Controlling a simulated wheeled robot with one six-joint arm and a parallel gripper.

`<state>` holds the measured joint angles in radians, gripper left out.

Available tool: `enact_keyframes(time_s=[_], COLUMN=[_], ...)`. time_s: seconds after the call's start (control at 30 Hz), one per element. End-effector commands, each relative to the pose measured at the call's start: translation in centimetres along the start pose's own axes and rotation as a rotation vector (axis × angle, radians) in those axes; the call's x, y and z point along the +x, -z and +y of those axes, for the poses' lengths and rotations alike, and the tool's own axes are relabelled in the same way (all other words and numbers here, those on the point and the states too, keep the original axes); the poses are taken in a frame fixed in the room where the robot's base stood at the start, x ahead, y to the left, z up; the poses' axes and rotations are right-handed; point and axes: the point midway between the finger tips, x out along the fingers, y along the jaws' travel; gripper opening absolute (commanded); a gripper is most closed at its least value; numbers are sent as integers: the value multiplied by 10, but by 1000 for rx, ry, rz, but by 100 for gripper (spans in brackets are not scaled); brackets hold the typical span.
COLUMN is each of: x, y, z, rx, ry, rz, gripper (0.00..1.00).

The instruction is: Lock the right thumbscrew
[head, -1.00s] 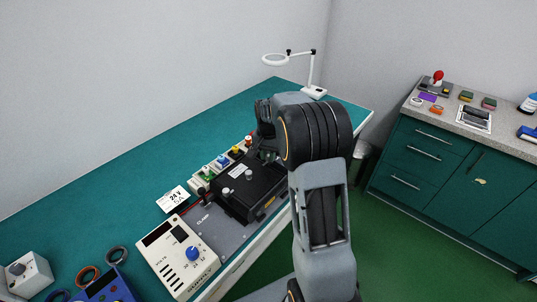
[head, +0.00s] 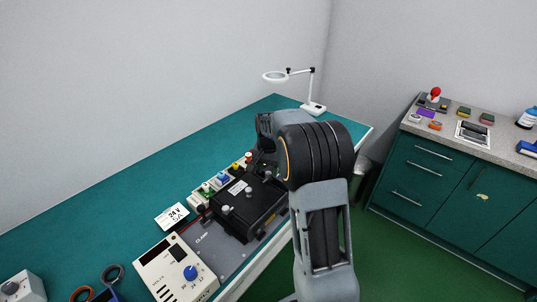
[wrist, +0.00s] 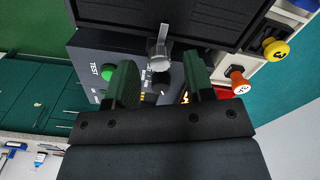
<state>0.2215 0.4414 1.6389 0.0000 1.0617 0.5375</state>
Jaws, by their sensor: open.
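The black module (head: 252,207) lies on the grey fixture on the bench in the head view. Its ribbed edge (wrist: 150,14) fills the top of the wrist view. My gripper (wrist: 160,80) is open, with one green-padded finger on each side of the thumbscrew's line. The thumbscrew lies slightly beyond the fingertips, and I see no contact. In the head view my arm hides the gripper's fingers and this thumbscrew. Two other grey knobs (head: 225,210) and (head: 248,190) show on the module's left part.
A green TEST button (wrist: 108,73) is beside the left finger. A white power supply (head: 177,268) and a 24 V card (head: 172,216) lie left of the module. A magnifier lamp (head: 312,105) stands behind.

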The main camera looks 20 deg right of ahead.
Motion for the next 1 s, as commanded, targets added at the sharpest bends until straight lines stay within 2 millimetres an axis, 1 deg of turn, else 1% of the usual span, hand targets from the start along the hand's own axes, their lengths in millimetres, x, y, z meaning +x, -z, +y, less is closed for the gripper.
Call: enact_keyframes(time_s=[0.3,0.5,0.7,0.83,1.0], x=[-64,-99,-119,-125,-126], y=[1,0,0,0,0], z=[-1,0,0,0,0], rx=[0,0,0,0,0], ry=[3,2,1,1,1], rz=[5,4,2,2,2], gripper=[48,48,48,48,48])
